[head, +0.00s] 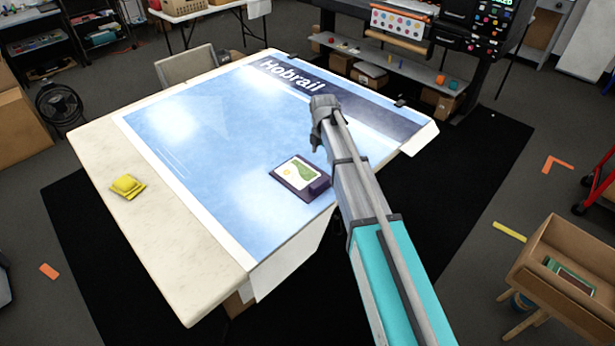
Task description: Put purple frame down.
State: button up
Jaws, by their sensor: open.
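The purple frame (292,193) lies flat on the large blue print near the right side of the table. It holds a picture with green and yellow shapes, and a darker raised part shows at its right corner. My gripper (317,143) is open, above the print and up and to the right of the frame, apart from it in the picture. Its fingers are small and partly hidden by the wrist. Nothing shows between them.
The blue print (200,130) covers most of the pale table (150,230). A folded yellow cloth (127,187) lies at the table's left. A wooden bin (565,265) stands at the lower right, a large printer (450,30) behind. A chair (187,68) stands at the far edge.

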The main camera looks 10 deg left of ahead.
aim_at(319, 181)
jog(key=shift+w+a+r+n, duration=0.15)
jog(key=shift+w+a+n, duration=0.1)
jog(key=shift+a+n, duration=0.15)
notch_tip(319, 181, down, 9)
jog(key=b, duration=0.8)
jog(key=shift+d+r+b, duration=0.1)
jog(key=shift+r+b, duration=0.05)
jog(key=shift+b, duration=0.15)
dwell(0.5)
notch_tip(319, 181, down, 5)
jog(key=b, duration=0.5)
jog(key=shift+s+d, duration=0.1)
jog(key=shift+s, duration=0.05)
dwell(0.5)
grip_shut()
